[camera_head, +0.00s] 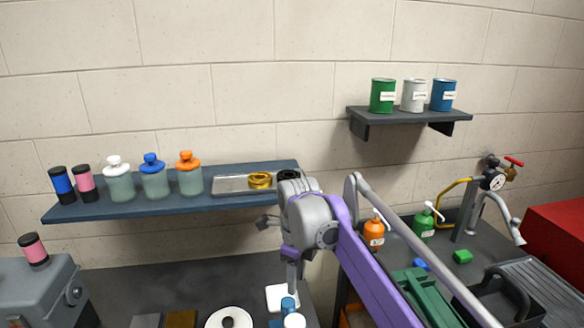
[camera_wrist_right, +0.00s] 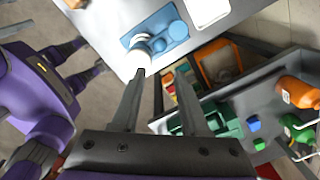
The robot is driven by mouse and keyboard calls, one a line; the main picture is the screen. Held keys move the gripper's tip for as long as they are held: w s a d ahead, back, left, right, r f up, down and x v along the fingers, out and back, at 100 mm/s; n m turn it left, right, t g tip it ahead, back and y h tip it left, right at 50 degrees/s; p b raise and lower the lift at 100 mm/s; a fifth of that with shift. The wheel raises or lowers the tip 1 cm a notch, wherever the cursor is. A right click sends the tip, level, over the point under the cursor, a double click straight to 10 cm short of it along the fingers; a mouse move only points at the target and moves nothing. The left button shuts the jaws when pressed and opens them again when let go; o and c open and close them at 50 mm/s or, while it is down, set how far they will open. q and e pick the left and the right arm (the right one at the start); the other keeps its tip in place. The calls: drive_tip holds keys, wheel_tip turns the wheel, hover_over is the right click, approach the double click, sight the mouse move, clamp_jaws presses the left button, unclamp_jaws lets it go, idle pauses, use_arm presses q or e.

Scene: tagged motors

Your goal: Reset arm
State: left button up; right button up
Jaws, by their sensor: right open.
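My right arm (camera_head: 310,222), purple and grey, comes in from the lower right and ends in front of the wall shelf. In the right wrist view, my right gripper (camera_wrist_right: 161,74) has its two grey fingers spread apart with nothing between them. Its fingers point toward a bench with a blue tray (camera_wrist_right: 178,27) and a white round item (camera_wrist_right: 143,50) beside the left finger. I cannot tell from this view how far the fingertips are from these.
A blue wall shelf (camera_head: 130,209) holds spools, capped jars and a metal tray (camera_head: 228,185) with a gold ring. A higher shelf (camera_head: 405,115) holds three cans.

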drive_tip(key=s+d+f+n+t, duration=0.1)
drive_tip(key=s+d+f+n, duration=0.4)
drive_tip(key=s+n, duration=0.2)
drive_tip(key=s+d+f+n+t, duration=0.2)
drive_tip(key=s+d+f+n, duration=0.2)
drive_tip(key=s+d+n, duration=0.2)
drive_tip(key=s+d+f+n+t, duration=0.2)
drive_tip(key=s+d+f+n, duration=0.3)
drive_tip(key=s+n, duration=0.5)
drive_tip(key=shift+s+d+f, duration=0.35)
drive_tip(key=shift+s+d, duration=0.1)
drive_tip(key=shift+s, duration=0.3)
